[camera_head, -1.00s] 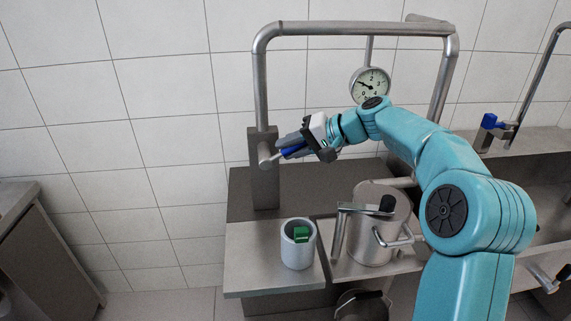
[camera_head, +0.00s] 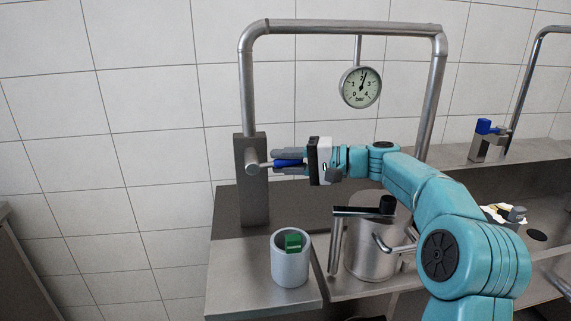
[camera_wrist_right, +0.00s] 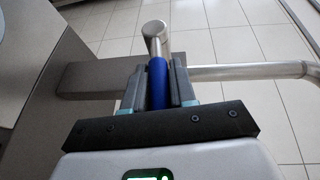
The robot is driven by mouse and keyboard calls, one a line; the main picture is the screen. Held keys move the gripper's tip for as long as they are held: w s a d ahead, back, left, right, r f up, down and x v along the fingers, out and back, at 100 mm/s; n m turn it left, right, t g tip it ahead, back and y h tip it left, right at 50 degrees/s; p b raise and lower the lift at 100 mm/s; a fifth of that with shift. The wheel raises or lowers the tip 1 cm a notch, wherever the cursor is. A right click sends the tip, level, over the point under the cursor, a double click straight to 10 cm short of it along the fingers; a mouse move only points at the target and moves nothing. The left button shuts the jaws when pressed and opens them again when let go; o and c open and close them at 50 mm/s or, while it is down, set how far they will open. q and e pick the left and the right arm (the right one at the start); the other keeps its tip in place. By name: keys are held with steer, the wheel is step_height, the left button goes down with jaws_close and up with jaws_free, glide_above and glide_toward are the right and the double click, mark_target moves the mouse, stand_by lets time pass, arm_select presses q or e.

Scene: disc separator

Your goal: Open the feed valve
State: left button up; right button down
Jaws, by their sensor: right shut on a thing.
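The feed valve has a blue handle (camera_head: 288,163) on a metal stub at the grey post (camera_head: 251,185), under the left end of the overhead pipe. My right gripper (camera_head: 288,163) is shut on the blue handle, which lies about level and points right in the head view. In the right wrist view the blue handle (camera_wrist_right: 157,84) sits between the two fingers of my right gripper (camera_wrist_right: 157,88), with the round metal stub (camera_wrist_right: 155,36) just beyond the fingertips. The pressure gauge (camera_head: 361,86) hangs from the pipe, its needle pointing up near 2. My left gripper is not in view.
A grey cup (camera_head: 290,262) holding a green block (camera_head: 293,242) stands on the metal bench below the post. A steel pot-like vessel (camera_head: 370,255) with a black-ended lever (camera_head: 388,205) stands to its right. Another blue-handled tap (camera_head: 487,127) is at the far right.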

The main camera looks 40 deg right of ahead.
steer(key=shift+w+r, duration=0.1)
steer(key=c, duration=1)
jaws_free()
steer(key=shift+w, duration=0.1)
steer(key=shift+w+f, duration=0.2)
steer(key=shift+s+r, duration=0.15)
steer(key=shift+s, duration=0.2)
steer(key=shift+s+d, duration=0.25)
steer(key=shift+d, duration=0.05)
steer(key=p+v, duration=0.1)
steer(key=v, duration=1.4)
steer(key=shift+s+d, duration=0.1)
steer(key=shift+s, duration=0.05)
